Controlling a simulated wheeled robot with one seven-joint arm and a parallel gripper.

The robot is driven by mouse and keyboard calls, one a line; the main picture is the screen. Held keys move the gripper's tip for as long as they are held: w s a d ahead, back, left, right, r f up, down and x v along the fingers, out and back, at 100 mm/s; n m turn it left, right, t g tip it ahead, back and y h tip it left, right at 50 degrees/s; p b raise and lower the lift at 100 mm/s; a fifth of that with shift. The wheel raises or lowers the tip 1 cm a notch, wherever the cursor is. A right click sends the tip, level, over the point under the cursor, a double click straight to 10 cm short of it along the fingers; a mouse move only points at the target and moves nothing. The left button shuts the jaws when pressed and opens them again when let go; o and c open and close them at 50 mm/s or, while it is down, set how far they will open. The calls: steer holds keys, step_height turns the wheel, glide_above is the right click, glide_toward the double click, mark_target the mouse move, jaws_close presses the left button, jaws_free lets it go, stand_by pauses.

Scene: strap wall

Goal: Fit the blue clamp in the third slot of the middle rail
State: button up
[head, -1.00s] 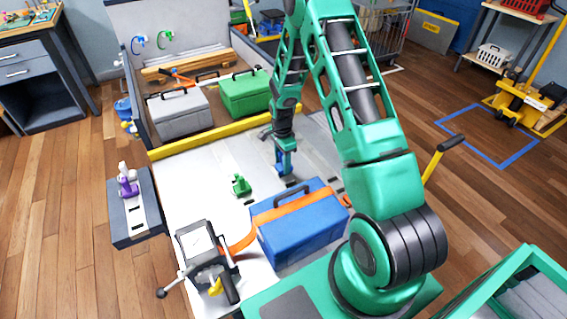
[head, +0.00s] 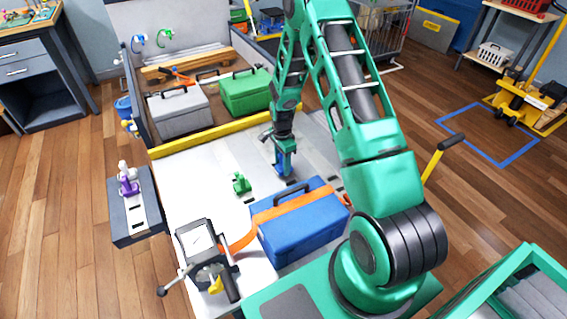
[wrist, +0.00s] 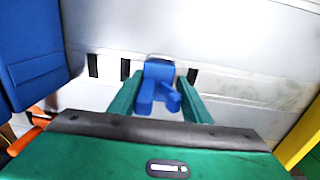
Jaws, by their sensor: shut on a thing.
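My gripper (wrist: 157,108) is shut on the blue clamp (wrist: 158,88), with one green finger on each side of it. The clamp also shows in the head view (head: 283,168), upright under my arm, just behind the blue toolbox. In the wrist view the clamp's far end is at a pale rail (wrist: 225,82) with a row of dark slots. Two slots show to its left (wrist: 93,65) and one to its right (wrist: 192,75). The clamp covers the place between them. I cannot tell whether it is inside a slot or just above.
A blue toolbox (head: 310,228) with an orange strap (head: 285,210) stands close in front. A green clamp (head: 241,184) stands on the bed to the left. A purple clamp (head: 128,186) sits on a side block. A yellow bar (head: 205,137) edges the bed behind.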

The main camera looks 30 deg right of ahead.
steer(key=shift+f, duration=0.6)
steer(key=o, duration=1.1)
steer(key=shift+o, duration=0.2)
